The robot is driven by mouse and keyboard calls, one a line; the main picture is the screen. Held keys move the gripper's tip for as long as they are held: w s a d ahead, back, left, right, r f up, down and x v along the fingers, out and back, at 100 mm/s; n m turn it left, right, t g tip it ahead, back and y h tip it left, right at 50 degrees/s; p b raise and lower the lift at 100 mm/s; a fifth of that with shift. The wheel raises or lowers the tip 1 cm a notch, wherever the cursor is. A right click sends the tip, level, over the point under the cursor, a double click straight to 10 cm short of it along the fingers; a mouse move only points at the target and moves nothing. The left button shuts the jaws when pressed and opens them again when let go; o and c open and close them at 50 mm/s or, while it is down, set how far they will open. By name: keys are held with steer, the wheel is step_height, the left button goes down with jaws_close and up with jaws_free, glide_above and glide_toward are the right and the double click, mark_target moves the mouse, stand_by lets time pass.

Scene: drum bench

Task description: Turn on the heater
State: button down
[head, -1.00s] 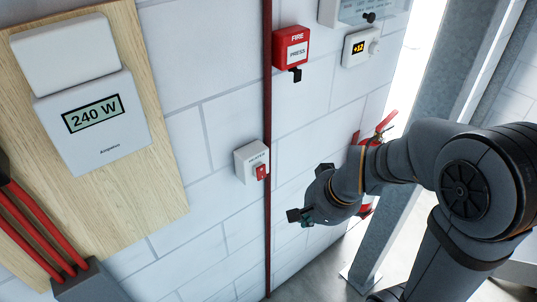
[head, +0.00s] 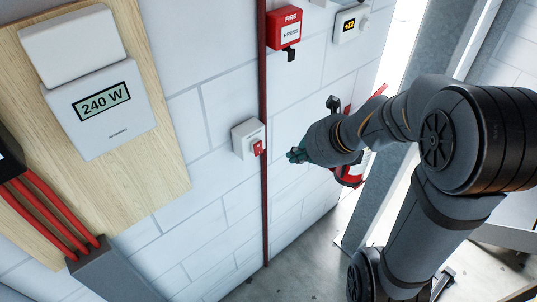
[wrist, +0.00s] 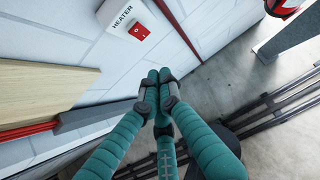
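The heater switch is a small white wall box (head: 242,134) with a red rocker (head: 257,148), left of the thin red vertical pipe. In the wrist view the box (wrist: 119,14), labelled HEATER, and its rocker (wrist: 138,32) show at the top, left of and above my fingertips. My gripper (head: 294,155) is right of the switch in the head view, at about the rocker's height and apart from it. In the wrist view its teal fingers (wrist: 158,78) are together with nothing visible between them.
A red FIRE press box (head: 284,28) and a +12 thermostat (head: 350,23) are on the wall above. The red pipe (head: 263,190) runs between switch and gripper in the head view. A 240 W meter (head: 100,105) hangs on a wooden board at left. A red extinguisher (head: 350,178) stands behind my arm.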

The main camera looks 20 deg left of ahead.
mark_target(259, 149)
steer(key=shift+s, duration=0.1)
steer(key=shift+f, duration=0.15)
steer(key=w+a+r+b+x, duration=0.1)
steer(key=a+r+b+x, duration=0.1)
steer(key=x, duration=1)
steer(key=shift+w+f+b, duration=0.35)
steer(key=shift+b, duration=0.4)
steer(key=shift+a, duration=0.15)
